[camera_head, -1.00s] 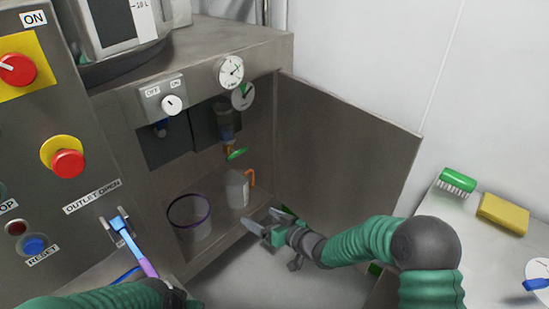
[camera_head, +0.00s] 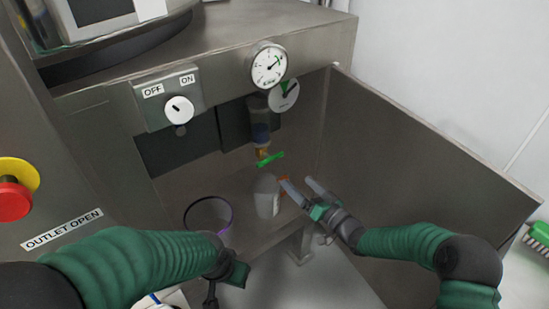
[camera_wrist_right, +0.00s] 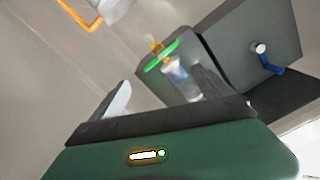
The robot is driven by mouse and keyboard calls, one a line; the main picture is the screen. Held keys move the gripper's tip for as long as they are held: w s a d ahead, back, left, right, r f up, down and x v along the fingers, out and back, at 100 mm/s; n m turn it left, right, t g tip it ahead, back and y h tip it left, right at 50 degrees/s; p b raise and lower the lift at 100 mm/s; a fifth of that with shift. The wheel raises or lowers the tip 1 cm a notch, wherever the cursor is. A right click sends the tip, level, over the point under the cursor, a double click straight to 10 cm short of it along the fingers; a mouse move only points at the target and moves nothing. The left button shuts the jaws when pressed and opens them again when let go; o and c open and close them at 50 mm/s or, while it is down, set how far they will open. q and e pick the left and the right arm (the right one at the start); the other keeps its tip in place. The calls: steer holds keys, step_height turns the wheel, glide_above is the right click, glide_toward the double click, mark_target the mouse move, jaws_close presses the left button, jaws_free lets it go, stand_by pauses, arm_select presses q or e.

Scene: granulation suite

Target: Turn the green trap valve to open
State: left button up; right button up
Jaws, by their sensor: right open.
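The green trap valve handle (camera_head: 271,159) is a small bar on a brass fitting below a clear trap bowl (camera_head: 261,133), inside the open cabinet. It also shows in the right wrist view (camera_wrist_right: 162,55), near the bowl (camera_wrist_right: 182,80). My right gripper (camera_head: 297,182) is open and empty, below and to the right of the handle in the picture, apart from it. One pale finger (camera_wrist_right: 114,104) shows in the wrist view. My left gripper (camera_head: 234,272) is low in front of the cabinet; its jaws are unclear.
A whitish jug (camera_head: 267,200) with an orange hook handle stands below the valve, close to the right gripper. The open door panel (camera_head: 430,165) bounds the right side. A white OFF/ON knob (camera_head: 179,110) and gauge (camera_head: 269,66) are above.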

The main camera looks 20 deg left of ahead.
mark_target(272, 160)
steer(key=b+x, duration=0.1)
steer(key=x, duration=0.6)
steer(key=b+x, duration=0.2)
steer(key=x, duration=0.5)
steer(key=shift+w+a+f, duration=0.15)
steer(key=shift+a+f, duration=0.1)
